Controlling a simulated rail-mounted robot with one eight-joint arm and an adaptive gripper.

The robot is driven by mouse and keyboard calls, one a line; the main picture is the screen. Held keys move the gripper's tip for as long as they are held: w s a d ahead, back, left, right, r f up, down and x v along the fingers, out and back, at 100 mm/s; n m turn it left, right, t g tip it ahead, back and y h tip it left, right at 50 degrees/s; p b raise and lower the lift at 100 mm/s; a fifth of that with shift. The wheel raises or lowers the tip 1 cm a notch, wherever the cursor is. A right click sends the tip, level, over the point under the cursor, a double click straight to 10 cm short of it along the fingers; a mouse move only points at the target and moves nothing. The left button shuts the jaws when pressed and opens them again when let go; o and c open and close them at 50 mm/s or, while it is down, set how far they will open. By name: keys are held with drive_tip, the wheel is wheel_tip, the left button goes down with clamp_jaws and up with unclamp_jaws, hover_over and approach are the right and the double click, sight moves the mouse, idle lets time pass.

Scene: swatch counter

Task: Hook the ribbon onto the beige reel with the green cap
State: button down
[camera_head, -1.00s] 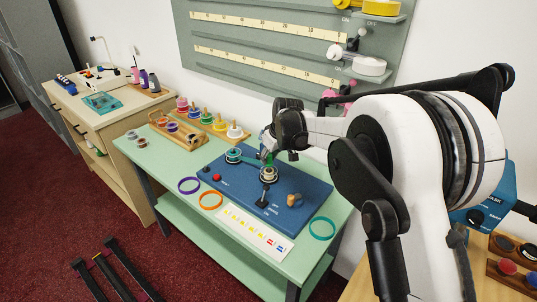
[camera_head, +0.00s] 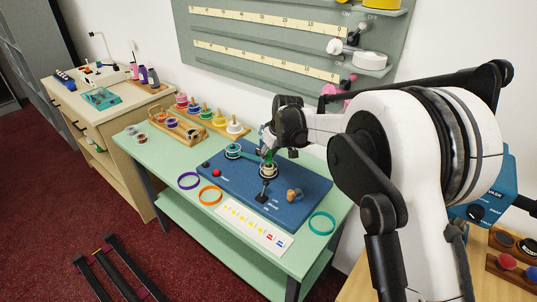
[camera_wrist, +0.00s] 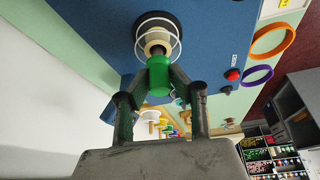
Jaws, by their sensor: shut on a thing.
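The beige reel (camera_head: 268,171) stands upright at the blue board's back middle, and its pale rim shows in the wrist view (camera_wrist: 157,38). Its green cap (camera_wrist: 160,80) sits between my fingertips. My gripper (camera_wrist: 160,92) is shut on this cap, above the reel; in the head view my gripper (camera_head: 271,150) partly hides it. The teal ribbon (camera_head: 250,155) runs from a teal reel (camera_head: 233,151) on the left toward the beige reel. Its far end is hidden near my gripper; I cannot tell whether it is hooked.
The blue board (camera_head: 235,185) has a red button (camera_head: 216,173), a black lever (camera_head: 262,194) and a wooden knob (camera_head: 294,195). Purple (camera_head: 188,181), orange (camera_head: 210,195) and teal rings (camera_head: 322,223) lie around it. Colored spools stand at the back left on the green counter (camera_head: 150,172).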

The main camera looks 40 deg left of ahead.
drive_tip(key=shift+f+b, duration=0.65)
drive_tip(key=shift+f, duration=0.4)
drive_tip(key=c, duration=1.5)
unclamp_jaws()
drive_tip(key=shift+o, duration=0.2)
drive_tip(key=shift+r+p, duration=1.1)
drive_tip(key=shift+r, duration=2.45)
